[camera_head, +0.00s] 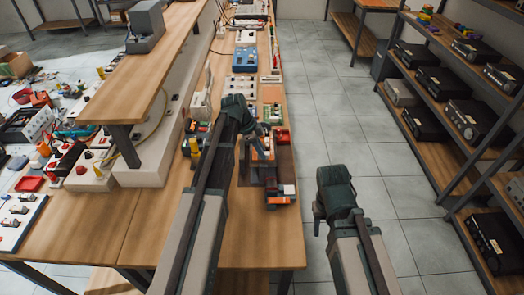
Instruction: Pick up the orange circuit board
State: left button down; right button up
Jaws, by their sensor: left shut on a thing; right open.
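The orange circuit board (261,152) shows as a small orange piece at my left gripper (262,140), over the right part of the wooden workbench. My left gripper is shut on it. The fingers and the arm hide part of the board, and I cannot tell whether it touches what is below. My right gripper (318,222) is open and empty. It hangs beyond the bench's right edge, over the tiled floor.
The bench (250,235) has clear wood in front. A dark block with orange and white parts (280,195) lies near its right edge. A red box (282,136) and a blue device (244,60) stand farther back. Shelves (455,60) of black equipment stand right.

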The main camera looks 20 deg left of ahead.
pick_arm(q)
jog(key=shift+r+p, duration=1.65)
jog(key=shift+r, duration=0.05)
jog(key=s+d+r+p, duration=0.2)
jog(key=s, duration=0.5)
jog(key=s+d+r+p, duration=0.2)
jog(key=s+r+p, duration=0.1)
jog(key=s, duration=0.5)
jog(key=shift+s+d+r, duration=0.2)
jog(key=shift+d+r, duration=0.05)
jog(key=shift+d, duration=0.05)
jog(key=shift+f, duration=0.15)
